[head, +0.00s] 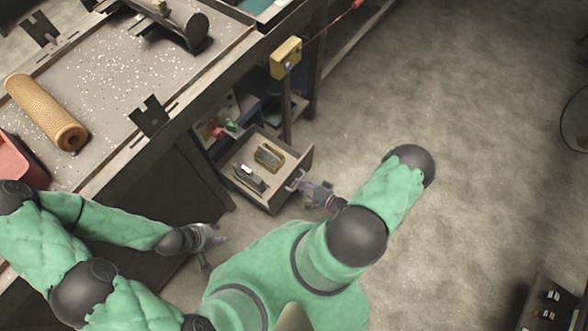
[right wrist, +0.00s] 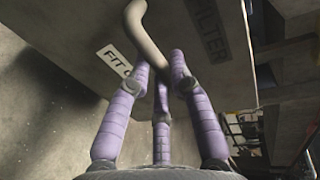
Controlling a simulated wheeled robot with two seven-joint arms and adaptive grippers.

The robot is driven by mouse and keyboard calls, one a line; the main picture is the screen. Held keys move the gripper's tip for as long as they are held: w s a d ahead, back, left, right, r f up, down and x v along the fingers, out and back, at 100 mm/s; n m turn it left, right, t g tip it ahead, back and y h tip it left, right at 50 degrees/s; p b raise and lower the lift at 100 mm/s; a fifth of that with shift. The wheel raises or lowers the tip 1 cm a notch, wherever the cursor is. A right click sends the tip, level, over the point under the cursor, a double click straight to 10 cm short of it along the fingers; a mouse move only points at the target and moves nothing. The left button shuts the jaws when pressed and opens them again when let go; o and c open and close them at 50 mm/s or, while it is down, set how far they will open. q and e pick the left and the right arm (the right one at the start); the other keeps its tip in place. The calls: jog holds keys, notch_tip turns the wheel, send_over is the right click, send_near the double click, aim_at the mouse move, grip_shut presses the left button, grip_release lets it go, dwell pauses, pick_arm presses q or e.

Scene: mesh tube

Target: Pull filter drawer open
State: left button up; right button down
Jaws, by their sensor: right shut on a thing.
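The filter drawer (head: 303,163) stands pulled out from under the workbench in the head view. Inside it lie a brass-coloured box-like part (head: 269,156) and a dark part with a light piece (head: 250,178). My right gripper (head: 306,187) is at the drawer's front. In the right wrist view its purple fingers (right wrist: 160,75) are closed around the curved beige handle (right wrist: 148,40). The drawer front (right wrist: 190,50) there bears the word FILTER.
A yellow box (head: 285,57) sits on a post behind the drawer. The concrete floor (head: 470,130) right of the drawer is open.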

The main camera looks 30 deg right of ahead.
jog(key=shift+v, duration=0.85)
jog(key=shift+d+f, duration=0.1)
jog(key=shift+f, duration=0.1)
jog(key=c, duration=1.1)
grip_release()
jog(key=shift+s, duration=0.1)
jog(key=v, duration=1.1)
jog(key=shift+s+d+r, duration=0.1)
jog(key=shift+s, duration=0.3)
